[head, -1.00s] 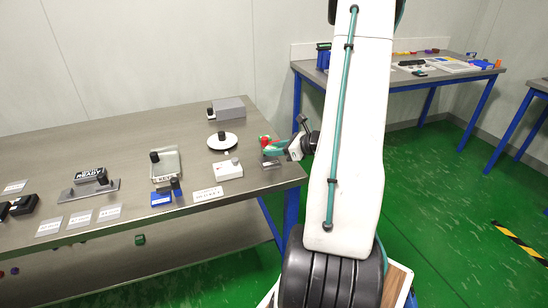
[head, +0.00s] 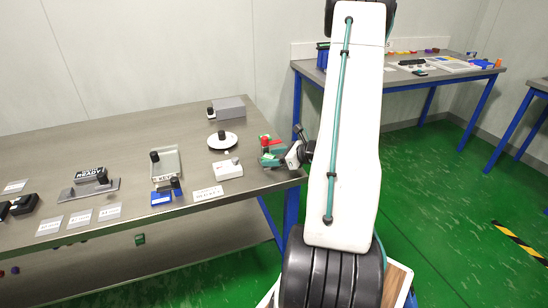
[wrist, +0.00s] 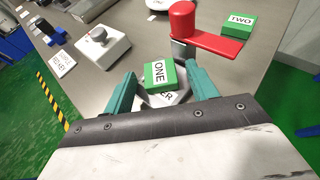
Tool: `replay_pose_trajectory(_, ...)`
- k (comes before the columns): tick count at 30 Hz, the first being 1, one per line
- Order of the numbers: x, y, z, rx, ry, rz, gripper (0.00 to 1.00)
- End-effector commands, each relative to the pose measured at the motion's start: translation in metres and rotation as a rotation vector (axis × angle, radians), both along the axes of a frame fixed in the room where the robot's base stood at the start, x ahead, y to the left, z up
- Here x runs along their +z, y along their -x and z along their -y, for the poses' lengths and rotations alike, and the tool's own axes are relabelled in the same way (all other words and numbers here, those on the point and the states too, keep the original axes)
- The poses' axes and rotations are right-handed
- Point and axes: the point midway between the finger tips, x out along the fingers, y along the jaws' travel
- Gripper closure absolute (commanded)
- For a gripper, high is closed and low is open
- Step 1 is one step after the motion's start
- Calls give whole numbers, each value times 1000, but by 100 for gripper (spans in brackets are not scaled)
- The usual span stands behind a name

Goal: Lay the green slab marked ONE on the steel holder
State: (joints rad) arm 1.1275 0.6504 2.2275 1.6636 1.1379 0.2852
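In the wrist view the green slab marked ONE (wrist: 160,76) lies face up between the teal fingers of my gripper (wrist: 161,72). A gap shows between the slab and the left finger; the right finger is close to the slab's edge. Under and in front of the slab is a grey steel piece (wrist: 172,98), apparently the holder, with a label ending in "ER" partly covered. The slab seems to rest on it, though contact is hard to see. In the head view my gripper (head: 273,159) is low at the table's right end and hides the slab.
A red arm with a red knob (wrist: 182,20) stands just behind the slab. A green slab marked TWO (wrist: 239,24) lies beyond it. A white box with a grey knob (wrist: 102,44) is on the left. The table's right edge is close by.

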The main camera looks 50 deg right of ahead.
Motion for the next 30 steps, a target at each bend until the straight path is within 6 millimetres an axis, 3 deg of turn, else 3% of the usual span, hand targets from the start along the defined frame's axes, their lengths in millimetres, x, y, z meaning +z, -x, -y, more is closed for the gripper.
replay_pose_trajectory(5, 5, 0, 0, 0, 2, 1, 43)
replay_pose_trajectory(8, 8, 11, 4, -4, 1, 1, 43)
replay_pose_trajectory(18, 36, 76, 20, -5, 3, 1, 43)
replay_pose_trajectory(24, 46, 101, 25, -1, 1, 1, 43)
replay_pose_trajectory(28, 54, 102, 19, 30, 16, -1, 43)
replay_pose_trajectory(30, 66, 91, 3, 106, 54, -4, 43)
